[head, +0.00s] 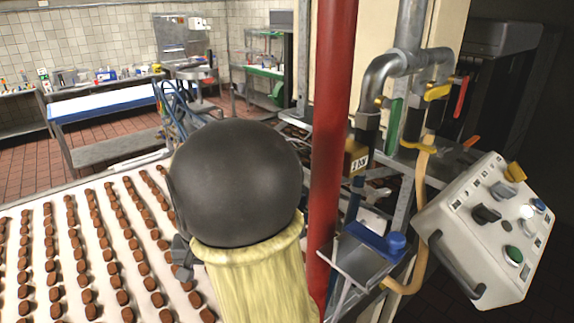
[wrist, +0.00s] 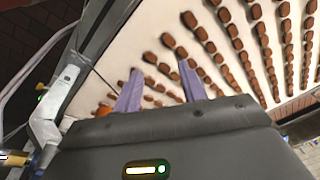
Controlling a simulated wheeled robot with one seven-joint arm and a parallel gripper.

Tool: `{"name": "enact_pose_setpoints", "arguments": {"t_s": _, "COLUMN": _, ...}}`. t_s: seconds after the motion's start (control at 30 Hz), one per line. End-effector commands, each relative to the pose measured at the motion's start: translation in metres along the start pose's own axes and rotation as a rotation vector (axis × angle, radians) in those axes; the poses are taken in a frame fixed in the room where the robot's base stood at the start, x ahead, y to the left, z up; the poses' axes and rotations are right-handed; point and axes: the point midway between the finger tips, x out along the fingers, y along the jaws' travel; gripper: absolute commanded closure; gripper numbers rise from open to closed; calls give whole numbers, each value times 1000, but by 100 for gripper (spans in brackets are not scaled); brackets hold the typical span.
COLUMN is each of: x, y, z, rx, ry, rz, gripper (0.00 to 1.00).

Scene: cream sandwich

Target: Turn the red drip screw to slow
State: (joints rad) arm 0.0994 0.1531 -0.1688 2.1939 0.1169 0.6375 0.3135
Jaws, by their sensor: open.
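No red drip screw can be made out for sure there.
A red upright pole (head: 332,150) stands close right of my arm. Beyond it are grey pipes (head: 385,70) with a red lever (head: 461,97), and a tilted control box (head: 475,255) with knobs. The biscuit belt (head: 25,245) fills the lower left.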

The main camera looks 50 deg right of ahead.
Motion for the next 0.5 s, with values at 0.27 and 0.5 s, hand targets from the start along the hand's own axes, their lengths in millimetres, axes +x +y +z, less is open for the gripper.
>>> {"name": "enact_pose_setpoints", "arguments": {"t_s": 0.27, "x": -68, "y": 54, "z": -124, "rx": 673, "ry": -33, "rz": 18, "gripper": 59}}
{"name": "enact_pose_setpoints", "arguments": {"t_s": 0.5, "x": -134, "y": 113, "z": -199, "rx": 1169, "ry": -38, "rz": 34, "gripper": 59}}
